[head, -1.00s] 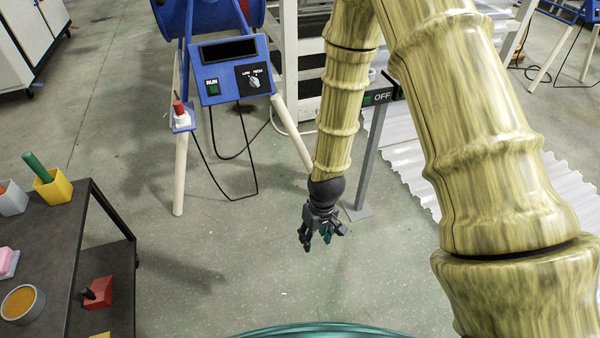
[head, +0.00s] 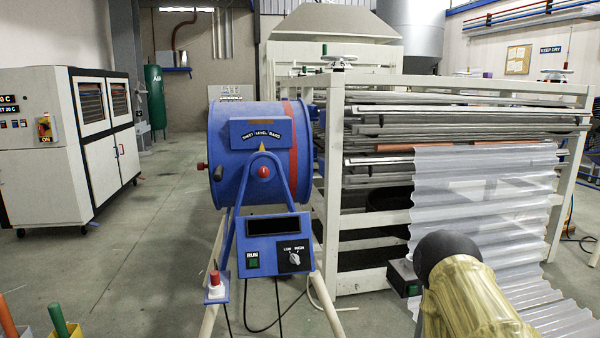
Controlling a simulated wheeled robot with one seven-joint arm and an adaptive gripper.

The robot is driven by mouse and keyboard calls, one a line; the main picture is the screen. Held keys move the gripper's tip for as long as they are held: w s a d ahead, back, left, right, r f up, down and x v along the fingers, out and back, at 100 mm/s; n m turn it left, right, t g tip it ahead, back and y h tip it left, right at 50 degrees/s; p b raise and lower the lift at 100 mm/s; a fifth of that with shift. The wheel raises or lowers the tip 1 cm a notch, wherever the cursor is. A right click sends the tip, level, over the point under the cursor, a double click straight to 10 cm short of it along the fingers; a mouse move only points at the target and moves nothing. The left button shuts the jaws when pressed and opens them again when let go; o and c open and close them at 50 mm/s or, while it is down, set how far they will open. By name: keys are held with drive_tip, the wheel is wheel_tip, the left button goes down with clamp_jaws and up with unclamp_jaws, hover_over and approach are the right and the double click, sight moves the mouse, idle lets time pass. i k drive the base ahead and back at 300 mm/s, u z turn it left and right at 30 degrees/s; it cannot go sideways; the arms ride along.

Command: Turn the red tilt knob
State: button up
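A blue drum (head: 240,130) stands in a blue frame left of centre in the head view. A red round knob (head: 264,171) sits at the frame's pivot, under a yellow pointer and a lettered scale plate (head: 262,134). A second dark red knob (head: 202,166) sticks out of the drum's left side. A red-topped white piece (head: 214,279) sits on a small blue bracket lower down. No label shows which red part is the tilt knob. Only my arm shows at the lower right; my gripper is not visible.
A control box (head: 268,245) with a green RUN button and a LOW/HIGH dial hangs below the drum. A white rack (head: 333,170) with a corrugated sheet (head: 480,195) stands to the right. White cabinets (head: 35,150) stand at left. Floor (head: 130,260) is open between.

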sight(264, 171)
drive_tip(key=z, duration=0.25)
drive_tip(key=i, duration=0.85)
drive_tip(key=u, duration=0.65)
